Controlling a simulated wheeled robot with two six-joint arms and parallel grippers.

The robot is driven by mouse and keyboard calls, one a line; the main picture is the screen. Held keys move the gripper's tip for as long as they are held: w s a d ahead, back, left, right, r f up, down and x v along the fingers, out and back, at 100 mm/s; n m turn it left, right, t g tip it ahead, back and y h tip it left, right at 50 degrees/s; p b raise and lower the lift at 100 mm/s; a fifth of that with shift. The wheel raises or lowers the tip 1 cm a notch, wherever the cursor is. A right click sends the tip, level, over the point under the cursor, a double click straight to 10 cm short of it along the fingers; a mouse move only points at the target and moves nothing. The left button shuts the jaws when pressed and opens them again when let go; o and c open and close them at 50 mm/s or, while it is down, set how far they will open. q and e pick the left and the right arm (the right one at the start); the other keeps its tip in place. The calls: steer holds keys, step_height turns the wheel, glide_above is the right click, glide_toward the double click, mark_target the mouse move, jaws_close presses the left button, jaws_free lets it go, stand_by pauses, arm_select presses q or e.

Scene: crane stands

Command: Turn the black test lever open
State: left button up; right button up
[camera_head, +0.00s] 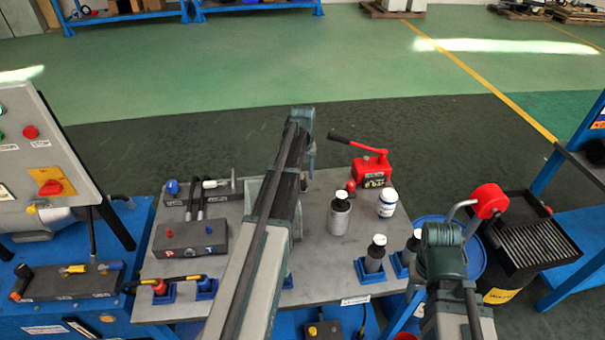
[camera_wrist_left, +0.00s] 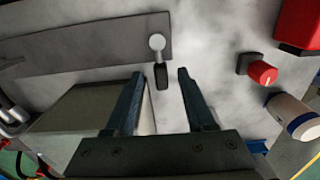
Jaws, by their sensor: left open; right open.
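The black lever (camera_wrist_left: 161,75) shows in the left wrist view, with a round silver pivot (camera_wrist_left: 156,42) at its upper end. The pivot sits at the right end of a flat dark grey block (camera_wrist_left: 90,48). My left gripper (camera_wrist_left: 158,74) is open, with its two dark fingers on either side of the black lever. I cannot tell whether either finger touches it. In the head view my left arm covers this spot, so the lever and left gripper are hidden there. My right arm shows at the lower right of the head view, but its fingers are not visible.
A red hand pump (camera_head: 372,168), red knob (camera_wrist_left: 263,73), grey bottle (camera_head: 340,215) and white can (camera_head: 387,203) stand to the right. A grey box (camera_wrist_left: 90,125) lies below left in the wrist view. A valve block (camera_head: 190,240) stands on the table's left.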

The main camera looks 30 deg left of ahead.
mark_target(302, 181)
arm_select(q)
step_height(302, 181, up, 11)
steer(key=p, duration=1)
steer(key=shift+r, duration=0.2)
steer(key=shift+f, duration=0.1)
steer(key=s+d+n, duration=0.8)
steer(key=d, duration=0.3)
steer(key=s+d+f+n+b, duration=0.1)
steer(key=s+d+n, duration=0.7)
steer(key=d, duration=0.3)
steer(key=s+d+n+y, duration=0.1)
steer(key=s+d+n, duration=0.7)
steer(key=d, duration=0.3)
steer(key=shift+d+f+n, duration=0.3)
steer(key=shift+n, duration=0.2)
